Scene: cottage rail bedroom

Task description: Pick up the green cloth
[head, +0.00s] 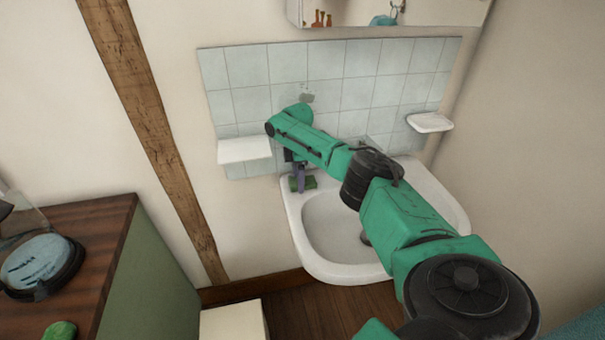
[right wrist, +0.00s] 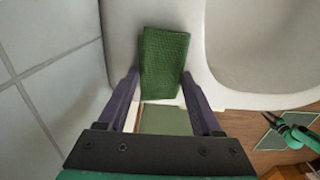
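The green cloth (head: 309,182) lies on the left rim of the white sink (head: 330,265), close to the wall. In the right wrist view it is a dark green, textured rectangle (right wrist: 163,60). My right gripper (head: 298,186) is over the cloth, and its fingers point down. In the right wrist view its purple fingers (right wrist: 160,75) are spread apart, one on each side of the near part of the cloth. I cannot tell whether they touch it. My left gripper does not show in the head view.
A tiled wall (head: 370,75) backs the sink. A white ledge (head: 244,150) juts out left of the cloth, and a soap dish (head: 430,122) hangs at the right. A cabinet with a wooden top (head: 105,235) stands at the left. A pale box (head: 232,322) sits on the floor.

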